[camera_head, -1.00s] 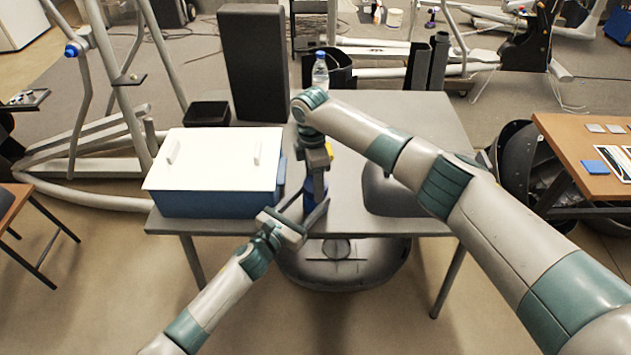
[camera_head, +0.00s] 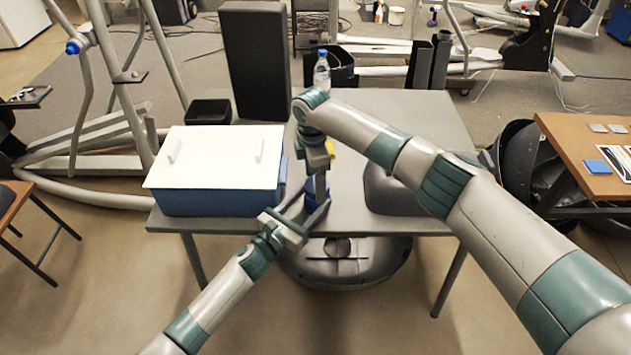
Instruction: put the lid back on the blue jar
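The blue jar (camera_head: 312,193) stands near the front edge of the grey table, mostly hidden by my grippers. My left gripper (camera_head: 307,205) reaches in from the front left, low over the table edge. Its two fingers lie on either side of the jar and look shut on it. My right gripper (camera_head: 318,187) points straight down above the jar, its fingertips at the jar's top. I cannot make out a separate lid, and the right gripper's finger gap is too small to read.
A blue box with a white cover (camera_head: 215,185) stands on the table's left, close to the jar. A dark rounded object (camera_head: 378,192) sits to the right, partly under my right arm. A water bottle (camera_head: 322,72), a tall black block (camera_head: 257,65) and a black tray (camera_head: 209,112) stand behind.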

